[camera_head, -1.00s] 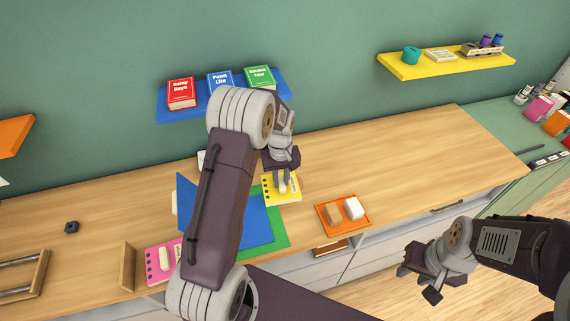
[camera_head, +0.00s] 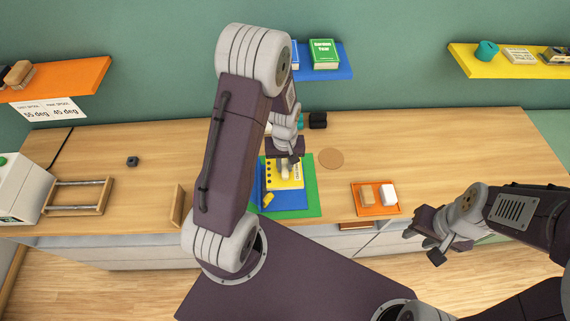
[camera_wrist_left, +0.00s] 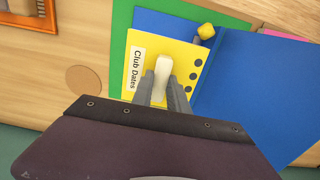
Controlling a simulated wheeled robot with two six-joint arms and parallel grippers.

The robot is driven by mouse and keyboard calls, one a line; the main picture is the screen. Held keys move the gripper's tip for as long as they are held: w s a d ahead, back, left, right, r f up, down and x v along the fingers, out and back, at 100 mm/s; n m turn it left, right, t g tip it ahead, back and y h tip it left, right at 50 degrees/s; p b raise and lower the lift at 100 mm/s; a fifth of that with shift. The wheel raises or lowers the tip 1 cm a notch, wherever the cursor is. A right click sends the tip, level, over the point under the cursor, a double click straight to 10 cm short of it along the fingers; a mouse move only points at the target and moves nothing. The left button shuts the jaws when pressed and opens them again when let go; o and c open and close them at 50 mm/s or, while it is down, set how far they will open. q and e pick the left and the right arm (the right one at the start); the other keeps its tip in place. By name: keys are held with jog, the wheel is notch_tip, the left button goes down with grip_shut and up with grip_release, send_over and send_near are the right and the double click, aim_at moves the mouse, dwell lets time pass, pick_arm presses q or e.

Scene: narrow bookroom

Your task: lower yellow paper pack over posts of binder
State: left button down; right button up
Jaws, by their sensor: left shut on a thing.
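The yellow paper pack (camera_head: 292,177), labelled "Club Dates", has a row of dark holes along one edge. My left gripper (camera_head: 284,166) is shut on the pale upright grip (camera_wrist_left: 162,66) on top of the pack. The pack is over the blue binder (camera_head: 290,201), which lies on a green mat (camera_head: 311,202). In the left wrist view the holes face the binder's open blue cover (camera_wrist_left: 255,85). The posts are hidden; I cannot tell the height gap. My right gripper (camera_head: 424,246) is empty and open, off the table's front.
An orange tray (camera_head: 376,210) with two small blocks lies right of the mat. A round brown disc (camera_head: 331,158) lies behind it. A wooden rack (camera_head: 77,196) and an upright wooden end piece (camera_head: 177,206) are on the left. The right tabletop is clear.

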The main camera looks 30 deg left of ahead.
pick_arm(q)
jog(key=shift+d, duration=0.1)
jog(key=shift+f, duration=0.25)
jog(key=shift+f+b, duration=0.4)
jog(key=shift+b, duration=0.1)
jog(key=shift+f+b, duration=2.6)
jog(key=shift+f, duration=0.85)
jog(key=c, duration=0.6)
grip_release()
jog(key=shift+r, duration=0.15)
notch_tip(320, 180, up, 10)
jog(key=p, duration=0.9)
